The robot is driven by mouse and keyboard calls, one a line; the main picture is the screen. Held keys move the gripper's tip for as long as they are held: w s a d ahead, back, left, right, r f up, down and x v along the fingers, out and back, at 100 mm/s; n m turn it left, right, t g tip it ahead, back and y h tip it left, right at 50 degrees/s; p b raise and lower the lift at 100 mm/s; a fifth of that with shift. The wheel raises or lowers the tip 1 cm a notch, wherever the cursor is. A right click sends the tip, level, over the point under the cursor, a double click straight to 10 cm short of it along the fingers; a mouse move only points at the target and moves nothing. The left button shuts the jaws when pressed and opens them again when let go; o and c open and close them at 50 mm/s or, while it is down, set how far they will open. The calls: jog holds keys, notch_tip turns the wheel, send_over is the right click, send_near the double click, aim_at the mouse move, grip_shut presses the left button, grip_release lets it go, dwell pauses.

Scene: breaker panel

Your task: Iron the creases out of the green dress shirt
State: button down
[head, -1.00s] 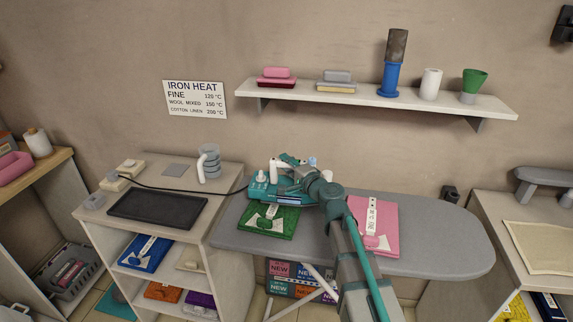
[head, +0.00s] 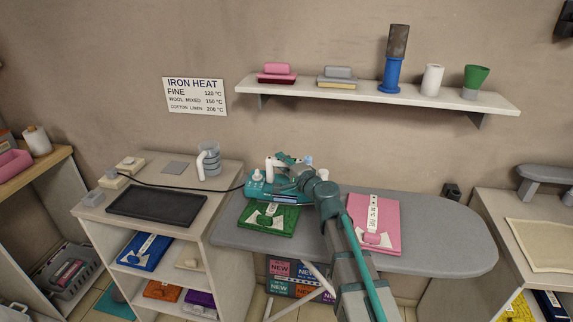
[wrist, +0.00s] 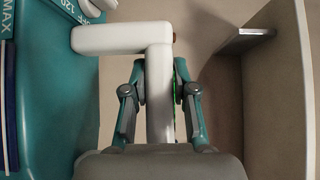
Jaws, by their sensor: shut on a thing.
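The green dress shirt (head: 270,219) lies folded on the left part of the grey ironing board (head: 435,240), with a white tag on it. The teal iron (head: 262,186) is at the shirt's far edge; I cannot tell whether it touches the cloth. My gripper (head: 291,167) is at the iron. In the wrist view my gripper (wrist: 159,82) is shut on the iron's white handle (wrist: 120,39), one finger on each side. The teal iron body (wrist: 50,110) fills the left of that view, with part of a dial marking showing. The soleplate is hidden.
A folded pink shirt (head: 385,222) lies right of my arm on the board. A dark cord (head: 170,188) runs left across a cabinet with a black tray (head: 155,207) and a grey jug (head: 209,160). A wall shelf (head: 375,94) hangs above. The board's right end is clear.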

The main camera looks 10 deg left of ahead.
jog(key=shift+w+a+b, duration=0.15)
jog(key=shift+w+a, duration=0.1)
jog(key=shift+a, duration=1.3)
jog(key=shift+w+a+b, duration=0.2)
jog(key=shift+w+a, duration=0.05)
jog(key=shift+a, duration=1.35)
jog(key=shift+w+a+b, duration=0.15)
jog(key=shift+w+a, duration=0.1)
jog(key=shift+a, duration=1.3)
jog(key=shift+s+d+f+b, duration=0.1)
jog(key=shift+s+d+b, duration=0.4)
jog(key=shift+d, duration=1.35)
jog(key=shift+s+d+f+b, duration=0.15)
jog(key=shift+d+b, duration=0.6)
jog(key=shift+d, duration=1.05)
jog(key=shift+s+d+r+b, duration=0.1)
jog(key=shift+s+d+b, duration=0.4)
jog(key=shift+d, duration=1.35)
jog(key=shift+w, duration=0.15)
jog(key=shift+a, duration=0.1)
jog(key=shift+w+a+r, duration=0.1)
jog(key=shift+w+a, duration=0.25)
jog(key=shift+a, duration=1.45)
jog(key=shift+w+a+r, duration=0.1)
jog(key=shift+w+a, duration=0.3)
jog(key=shift+a, duration=1.45)
jog(key=shift+w+a, duration=0.35)
jog(key=shift+a, duration=1.45)
jog(key=shift+d, duration=0.15)
